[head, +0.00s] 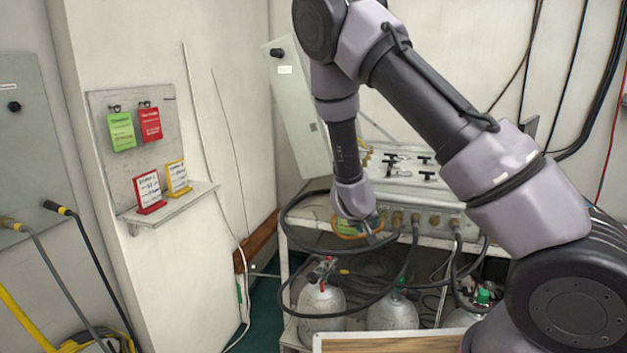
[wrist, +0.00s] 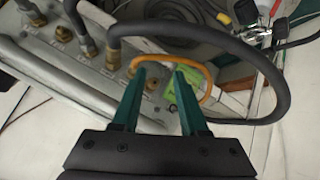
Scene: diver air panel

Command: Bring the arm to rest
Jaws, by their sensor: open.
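My arm reaches from the right of the head view over to the air panel (head: 450,222), with the wrist pointing down at the panel's front. My gripper (wrist: 160,74) is open in the wrist view, its two green fingers apart, with nothing visibly held between them. An orange loop (wrist: 197,66) passes just past the fingertips, and a green tag (wrist: 172,88) lies partly hidden behind the right finger. I cannot tell whether the fingers touch either one.
A black hose (head: 283,232) loops out in front of the panel near my gripper. Gas cylinders (head: 321,305) stand below. A shelf (head: 168,205) with small sign cards and a board with green (head: 121,131) and red (head: 150,124) tags are at left. Open space lies between shelf and panel.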

